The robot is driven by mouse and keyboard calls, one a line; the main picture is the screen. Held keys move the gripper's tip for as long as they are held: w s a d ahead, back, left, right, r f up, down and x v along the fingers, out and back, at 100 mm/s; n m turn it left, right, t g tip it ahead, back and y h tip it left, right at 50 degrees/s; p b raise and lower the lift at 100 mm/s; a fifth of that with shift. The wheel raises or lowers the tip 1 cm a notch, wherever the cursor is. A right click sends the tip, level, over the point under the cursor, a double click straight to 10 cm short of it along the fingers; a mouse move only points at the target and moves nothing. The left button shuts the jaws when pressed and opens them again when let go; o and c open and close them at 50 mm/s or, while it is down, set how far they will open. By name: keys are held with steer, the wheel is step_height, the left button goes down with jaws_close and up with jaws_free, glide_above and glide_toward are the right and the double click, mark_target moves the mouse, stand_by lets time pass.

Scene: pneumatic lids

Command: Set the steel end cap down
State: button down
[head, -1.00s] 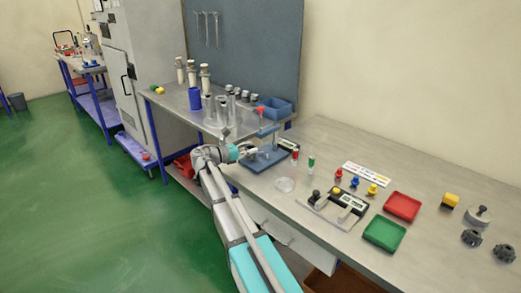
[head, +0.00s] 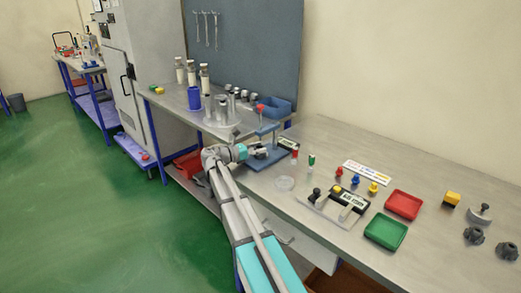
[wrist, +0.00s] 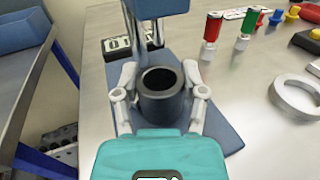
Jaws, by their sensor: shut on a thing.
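The steel end cap (wrist: 161,104) is a dark grey, open-topped round cup, upright in the wrist view. My gripper (wrist: 160,78) has one finger on each side of it and is shut on it. The cap is over the blue base plate (wrist: 217,137) of a small press; I cannot tell whether its underside touches the plate. The press column stands just behind it. In the head view my gripper (head: 257,153) is low at the press, beside the blue base (head: 272,158), and the cap is too small to make out.
A pale ring (wrist: 297,95) lies on the bench right of the press, with red (wrist: 211,30) and green (wrist: 244,35) bottles behind it. A small display box (wrist: 117,46) stands behind the base at left. A fixture (head: 333,203) and red and green trays stand farther right.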

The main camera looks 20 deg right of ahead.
steer(key=shift+s+f+b, duration=0.15)
steer(key=shift+f+b, duration=0.15)
steer(key=shift+b, duration=0.1)
